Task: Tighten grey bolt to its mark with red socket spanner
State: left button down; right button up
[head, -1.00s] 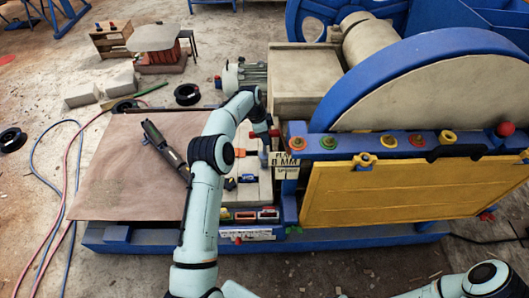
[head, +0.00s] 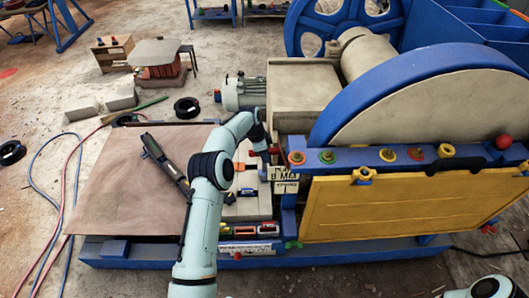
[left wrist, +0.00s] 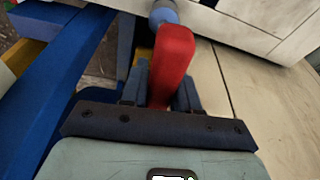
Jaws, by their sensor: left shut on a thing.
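My left gripper (left wrist: 160,95) is shut on the red handle of the socket spanner (left wrist: 172,65) in the left wrist view. A blue-grey round part (left wrist: 164,12) shows at the handle's far end; I cannot tell whether it is seated on a bolt. In the head view the left gripper (head: 264,148) is at the crusher's left side, beside the pale block, with a bit of red showing at it. I cannot make out the grey bolt or its mark. My right gripper is out of view; only part of that arm shows at the bottom right.
The crusher's blue rail (head: 350,157) carries several coloured round fittings above a yellow panel (head: 395,208). A sign (head: 285,178) hangs close by my left gripper. A black tool (head: 163,158) lies on the brown sheet (head: 120,190). Hoses lie on the floor at left.

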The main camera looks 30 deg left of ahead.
pick_arm(q)
jog(key=shift+f, duration=1.3)
dwell(0.6)
jog(key=shift+f+m+g, duration=0.1)
jog(key=shift+m+g, duration=0.2)
jog(key=shift+m, duration=0.9)
jog(key=m, duration=0.3)
jog(key=shift+m+g+h, duration=0.3)
jog(key=shift+g, duration=0.1)
jog(key=c, duration=0.8)
grip_release()
jog(key=shift+o, duration=0.2)
